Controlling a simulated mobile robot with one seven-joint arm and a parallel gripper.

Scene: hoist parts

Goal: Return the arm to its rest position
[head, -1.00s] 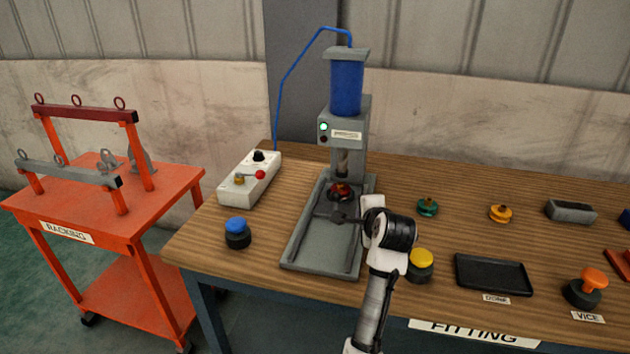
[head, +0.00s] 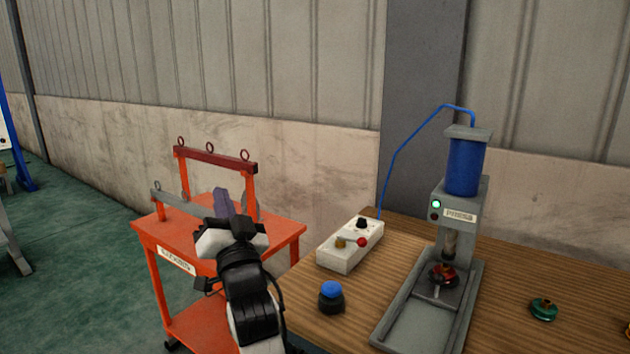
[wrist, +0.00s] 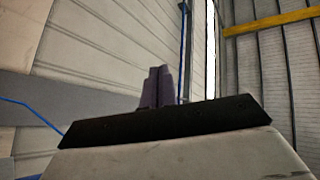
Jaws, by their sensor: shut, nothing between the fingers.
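My gripper (head: 224,203) is in front of the orange racking cart in the head view, raised and pointing away from me. Its fingers are together with nothing between them. In the wrist view the shut fingers (wrist: 158,87) point up toward the wall and a yellow beam. My arm hides part of the cart's top and its grey rail.
The orange cart (head: 285,232) carries a dark red rail (head: 215,155) with rings. To its right, the wooden bench (head: 510,325) holds a white control box (head: 350,245), a blue-topped button (head: 331,296), the press (head: 462,210) and a green part (head: 543,309). Open floor lies left.

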